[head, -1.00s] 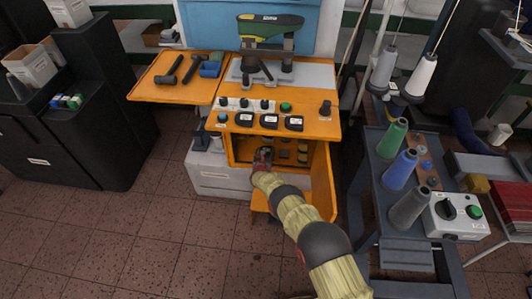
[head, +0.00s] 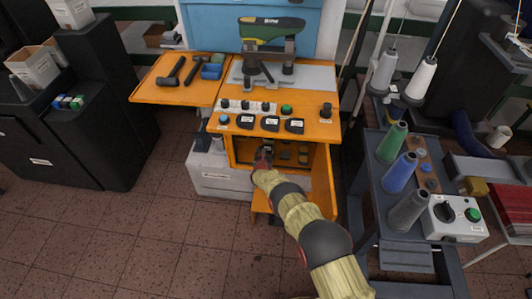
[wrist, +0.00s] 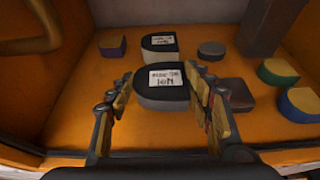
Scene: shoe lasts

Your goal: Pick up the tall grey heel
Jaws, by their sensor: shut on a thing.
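A dark grey heel (wrist: 162,92) with a white printed label on its top stands between my fingers in the wrist view. My gripper (wrist: 158,104) is shut on it, one finger along each side. Its lower part is partly hidden, so I cannot tell whether it is clear of the floor. In the head view my gripper (head: 263,160) reaches into the open orange cabinet (head: 323,175), and the heel is too small to make out clearly there.
Behind the held heel stands another labelled dark heel (wrist: 160,46) with a pale body. A short grey piece (wrist: 211,50), a brown piece (wrist: 236,95), a green-and-yellow piece (wrist: 277,72) and a blue-and-yellow piece (wrist: 301,104) are to the right. A purple piece (wrist: 112,45) is at left.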

